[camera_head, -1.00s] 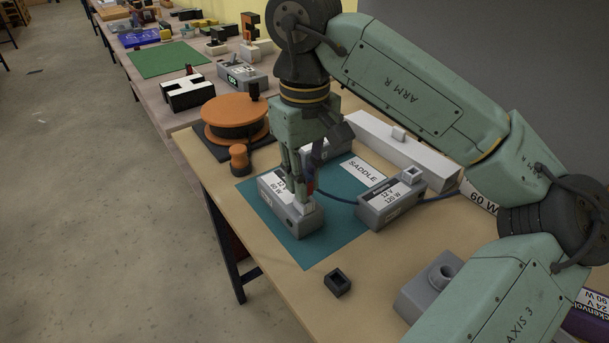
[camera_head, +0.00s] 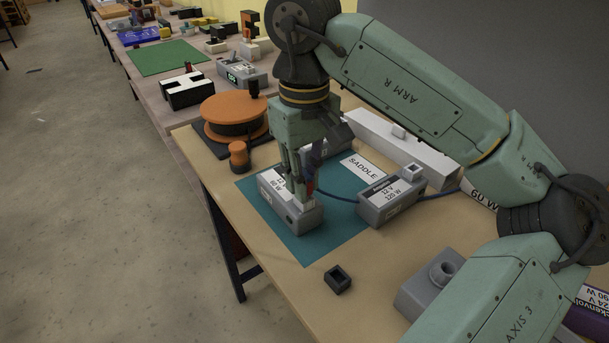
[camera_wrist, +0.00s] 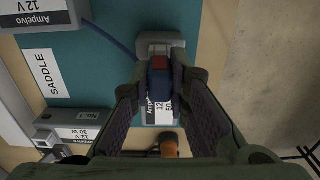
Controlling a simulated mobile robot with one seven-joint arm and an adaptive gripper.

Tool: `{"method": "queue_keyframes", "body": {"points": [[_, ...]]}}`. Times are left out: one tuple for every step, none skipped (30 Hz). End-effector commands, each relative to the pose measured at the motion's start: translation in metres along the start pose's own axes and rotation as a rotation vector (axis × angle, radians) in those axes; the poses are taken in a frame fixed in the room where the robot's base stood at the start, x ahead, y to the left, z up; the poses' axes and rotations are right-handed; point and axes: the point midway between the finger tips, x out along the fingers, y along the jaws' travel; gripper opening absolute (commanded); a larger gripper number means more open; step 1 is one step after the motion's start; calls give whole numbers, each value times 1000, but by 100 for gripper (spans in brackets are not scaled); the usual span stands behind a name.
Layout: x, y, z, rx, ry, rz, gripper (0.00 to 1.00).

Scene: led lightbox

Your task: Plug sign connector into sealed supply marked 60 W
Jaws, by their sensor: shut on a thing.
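The 60 W supply (camera_head: 283,212) is a grey box with a white label, lying on the teal mat (camera_head: 322,244). My gripper (camera_head: 306,190) is upright over its near end and shut on the sign connector (camera_wrist: 159,68), which is dark blue with a red part. A blue cable (camera_head: 340,196) runs from the gripper area to the right. In the wrist view the connector lies over the supply's grey end (camera_wrist: 161,42), and the supply's label (camera_wrist: 160,112) is partly covered. The connector is at the supply's socket end; how deep it sits is hidden by the fingers.
The 120 W supply (camera_head: 390,203), with a raised socket, stands close on the right. A 30 W supply (camera_wrist: 75,133) is behind. A SADDLE card (camera_head: 364,168), a long white bar (camera_head: 398,143), an orange reel (camera_head: 235,110) and a small black block (camera_head: 338,280) are nearby.

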Motion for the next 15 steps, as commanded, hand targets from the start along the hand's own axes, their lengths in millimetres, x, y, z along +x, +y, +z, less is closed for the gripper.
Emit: {"method": "queue_keyframes", "body": {"points": [[4, 0, 0, 0, 0, -3, 0], [5, 0, 0, 0, 0, -4, 0], [6, 0, 0, 0, 0, -4, 0], [7, 0, 0, 0, 0, -5, 0], [8, 0, 0, 1, 0, -5, 0], [10, 0, 0, 1, 0, -6, 0], [11, 0, 0, 1, 0, -6, 0], [12, 0, 0, 1, -1, -7, 0], [13, 0, 0, 1, -1, -8, 0], [14, 0, 0, 1, -1, -8, 0], [15, 0, 0, 1, -1, -9, 0], [15, 0, 0, 1, -1, -9, 0], [15, 0, 0, 2, -1, -9, 0], [16, 0, 0, 2, -1, -9, 0], [16, 1, 0, 2, -1, -9, 0]]}}
